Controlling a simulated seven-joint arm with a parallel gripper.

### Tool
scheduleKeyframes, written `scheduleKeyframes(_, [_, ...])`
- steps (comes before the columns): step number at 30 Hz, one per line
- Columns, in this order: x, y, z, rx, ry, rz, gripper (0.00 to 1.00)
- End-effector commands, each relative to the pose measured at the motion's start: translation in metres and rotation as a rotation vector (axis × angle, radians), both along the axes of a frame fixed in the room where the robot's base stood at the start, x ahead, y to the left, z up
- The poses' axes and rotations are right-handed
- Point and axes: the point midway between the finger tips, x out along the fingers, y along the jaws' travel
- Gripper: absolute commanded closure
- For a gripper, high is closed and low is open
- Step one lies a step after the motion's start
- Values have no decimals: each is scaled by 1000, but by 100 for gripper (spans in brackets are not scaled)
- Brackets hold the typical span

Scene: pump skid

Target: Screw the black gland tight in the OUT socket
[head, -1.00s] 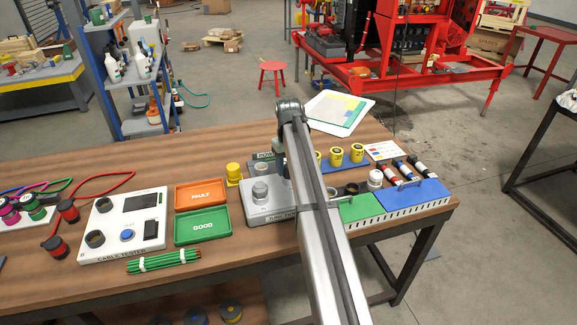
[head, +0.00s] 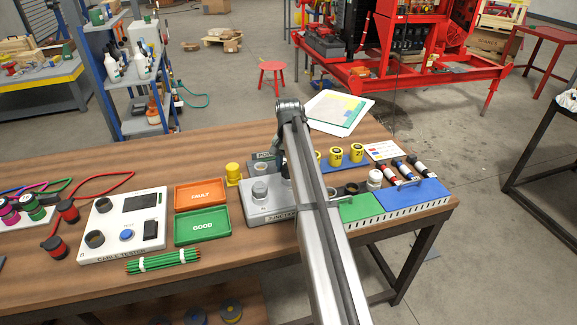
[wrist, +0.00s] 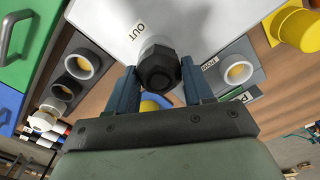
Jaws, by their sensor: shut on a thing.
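The black gland (wrist: 158,72) shows in the wrist view as a dark hexagonal cap at the OUT label of the pale junction box (wrist: 105,22). My gripper (wrist: 159,67) has one finger on each side of the gland and is shut on it. The gland is at the OUT socket, but how deep it sits cannot be told. In the head view the junction box (head: 254,214) stands on the bench. My arm crosses in front of its right side and hides the gland and most of the gripper.
A green tray (head: 203,239) and an orange tray (head: 200,207) lie left of the box. A cable tester (head: 107,247) stands farther left. Green and blue blocks (head: 410,204) are right of my arm. A socket labelled POW (wrist: 238,71) is beside the gland.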

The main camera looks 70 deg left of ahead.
Motion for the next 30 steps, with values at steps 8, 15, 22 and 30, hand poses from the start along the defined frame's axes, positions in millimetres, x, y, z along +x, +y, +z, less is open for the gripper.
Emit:
scheduleKeyframes(8, [-3, 2, 0, 4, 4, -26, 78])
scheduleKeyframes(15, [-2, 2, 0, 4, 4, -25, 28])
scheduleKeyframes(22, [-1, 1, 0, 3, 2, -25, 19])
scheduleKeyframes(30, [-1, 1, 10, 3, 2, -25, 19])
